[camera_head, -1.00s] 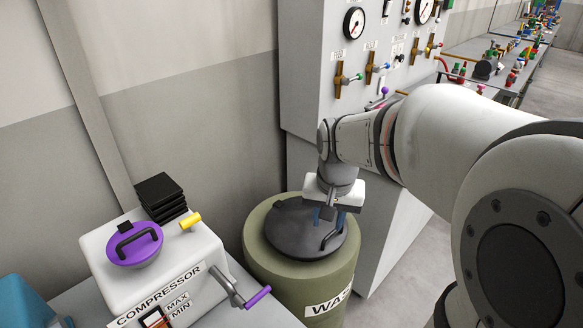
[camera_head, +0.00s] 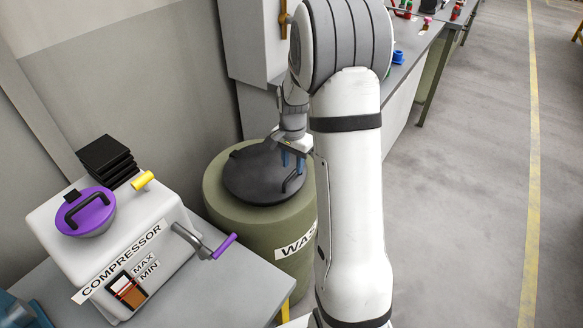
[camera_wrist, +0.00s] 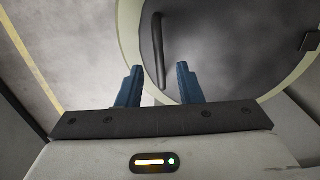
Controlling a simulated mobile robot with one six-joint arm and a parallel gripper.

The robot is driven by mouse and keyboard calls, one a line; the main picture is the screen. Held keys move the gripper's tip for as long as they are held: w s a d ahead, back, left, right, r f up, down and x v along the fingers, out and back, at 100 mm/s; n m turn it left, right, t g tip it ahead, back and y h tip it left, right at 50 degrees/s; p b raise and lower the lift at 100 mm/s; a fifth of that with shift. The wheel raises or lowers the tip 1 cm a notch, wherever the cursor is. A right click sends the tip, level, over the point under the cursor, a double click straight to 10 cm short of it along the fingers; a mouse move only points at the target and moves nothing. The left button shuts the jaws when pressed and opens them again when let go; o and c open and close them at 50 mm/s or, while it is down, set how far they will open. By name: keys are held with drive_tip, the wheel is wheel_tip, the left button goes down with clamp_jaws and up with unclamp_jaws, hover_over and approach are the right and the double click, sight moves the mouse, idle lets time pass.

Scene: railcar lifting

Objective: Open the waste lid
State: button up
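The waste bin (camera_head: 262,235) is an olive drum with a white label partly hidden by my arm. Its round dark grey lid (camera_head: 250,180) lies flat on top, closed. A black bar handle (camera_head: 294,182) stands at the lid's right side. My gripper (camera_head: 293,160) is above this handle, its blue fingers pointing down. In the wrist view the fingers (camera_wrist: 160,78) are apart, with the lower end of the handle (camera_wrist: 158,45) showing in the gap between them. I see no finger touching the handle. The lid (camera_wrist: 220,45) fills the area behind it.
The compressor (camera_head: 110,235), with a purple cap (camera_head: 90,215) and purple-gripped crank (camera_head: 222,246), stands on a grey table (camera_head: 235,290) left of the bin. A wall and grey cabinet (camera_head: 250,45) stand behind. Open floor (camera_head: 460,180) lies to the right.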

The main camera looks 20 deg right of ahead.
drive_tip(key=shift+f, duration=1.2)
clamp_jaws()
